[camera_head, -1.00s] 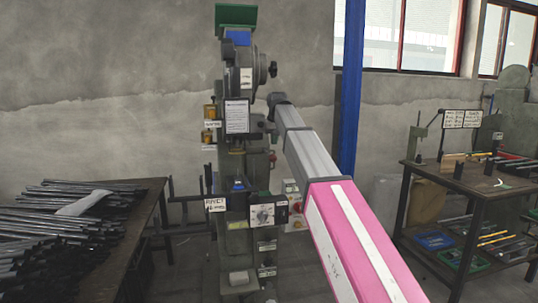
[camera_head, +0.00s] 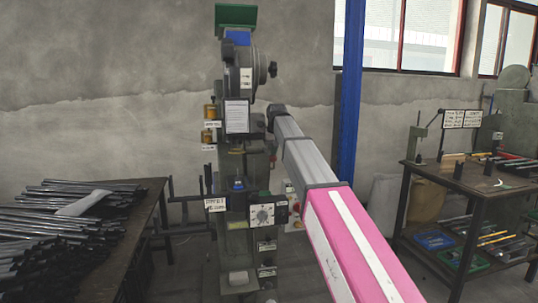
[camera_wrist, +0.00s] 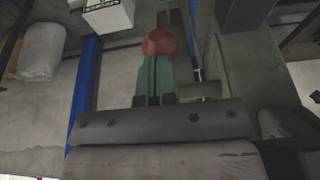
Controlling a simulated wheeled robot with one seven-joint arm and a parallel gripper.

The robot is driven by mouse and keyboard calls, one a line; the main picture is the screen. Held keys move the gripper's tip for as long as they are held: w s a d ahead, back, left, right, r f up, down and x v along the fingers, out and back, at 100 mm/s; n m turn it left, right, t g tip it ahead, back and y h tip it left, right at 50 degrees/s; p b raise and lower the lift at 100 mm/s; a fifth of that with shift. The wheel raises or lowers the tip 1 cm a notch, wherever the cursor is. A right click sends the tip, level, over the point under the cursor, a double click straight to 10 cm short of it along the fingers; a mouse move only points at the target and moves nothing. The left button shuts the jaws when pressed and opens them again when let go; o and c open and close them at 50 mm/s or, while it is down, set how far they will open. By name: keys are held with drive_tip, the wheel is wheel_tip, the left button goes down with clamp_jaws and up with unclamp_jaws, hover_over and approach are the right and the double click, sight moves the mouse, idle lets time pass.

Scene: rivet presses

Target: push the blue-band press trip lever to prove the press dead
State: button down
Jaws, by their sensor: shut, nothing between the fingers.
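The press with the blue band (camera_head: 237,38) stands in the middle of the head view, dark grey-green, with a green top. My arm reaches to its right side, where my gripper cannot be made out clearly. In the wrist view my gripper (camera_wrist: 153,62) is shut and empty, with its fingers side by side. A red knob (camera_wrist: 159,41) lies right at the fingertips. It may be the trip lever's knob; I cannot tell whether the fingers touch it. The rest of the lever is hidden or not clear.
A table (camera_head: 140,235) with a pile of dark rods stands at left. A blue post (camera_head: 349,100) rises just right of my arm. A workbench (camera_head: 475,190) with trays on its lower shelf stands at right. The press front carries a dial box (camera_head: 262,214).

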sight(274, 161)
drive_tip(key=shift+f, duration=0.4)
drive_tip(key=shift+s+f, duration=0.1)
drive_tip(key=shift+s+f, duration=0.1)
drive_tip(key=shift+f, duration=0.75)
drive_tip(key=shift+f, duration=1.8)
